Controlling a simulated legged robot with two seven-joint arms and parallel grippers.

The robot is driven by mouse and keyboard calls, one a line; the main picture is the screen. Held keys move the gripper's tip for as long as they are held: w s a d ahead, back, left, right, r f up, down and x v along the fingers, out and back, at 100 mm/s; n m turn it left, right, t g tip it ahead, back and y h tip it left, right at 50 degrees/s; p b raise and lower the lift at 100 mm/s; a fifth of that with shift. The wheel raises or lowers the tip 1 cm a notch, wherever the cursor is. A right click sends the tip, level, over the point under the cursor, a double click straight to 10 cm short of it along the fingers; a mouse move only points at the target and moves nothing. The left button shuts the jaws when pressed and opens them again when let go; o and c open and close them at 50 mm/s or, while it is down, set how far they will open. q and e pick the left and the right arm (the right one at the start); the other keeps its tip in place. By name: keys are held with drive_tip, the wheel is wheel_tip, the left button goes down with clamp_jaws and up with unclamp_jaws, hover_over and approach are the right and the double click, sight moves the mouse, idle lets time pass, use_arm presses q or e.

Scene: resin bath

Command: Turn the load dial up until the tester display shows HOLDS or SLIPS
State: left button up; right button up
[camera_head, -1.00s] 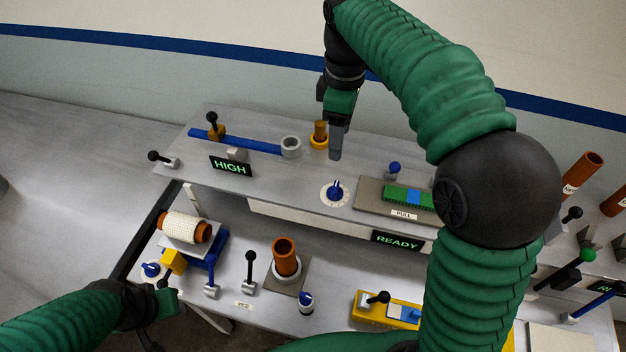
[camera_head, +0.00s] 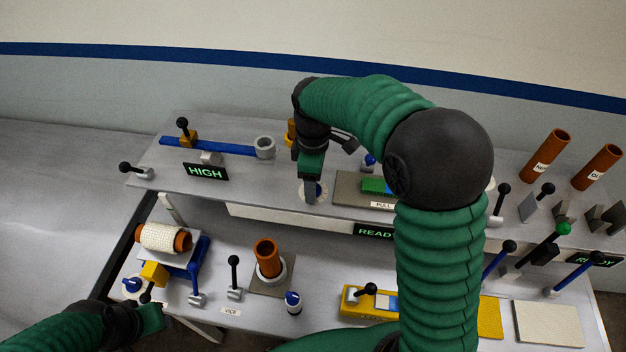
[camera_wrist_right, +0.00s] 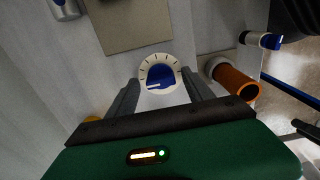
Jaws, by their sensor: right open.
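The load dial, a blue knob on a white round scale (camera_head: 322,191), sits on the raised shelf, partly hidden by my right gripper (camera_head: 309,192). In the right wrist view the dial (camera_wrist_right: 158,76) shows whole, with tick marks and a white pointer line on the knob. My right gripper's two fingers (camera_wrist_right: 160,86) are apart, one on each side of the dial; contact cannot be told. The display below the pull plate (camera_head: 350,188) reads READY (camera_head: 374,231), its right end covered by my arm. My left gripper (camera_head: 150,316) is at lower left, its jaws unclear.
A second display reads HIGH (camera_head: 205,171) on the shelf's left. An orange tube (camera_head: 266,251) stands in a holder on the lower bench. Several levers stand around, including a black-knobbed one (camera_head: 234,273) and others at right. Two orange tubes (camera_head: 549,150) lean at far right.

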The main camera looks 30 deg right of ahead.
clamp_jaws()
drive_tip(key=shift+r, duration=0.1)
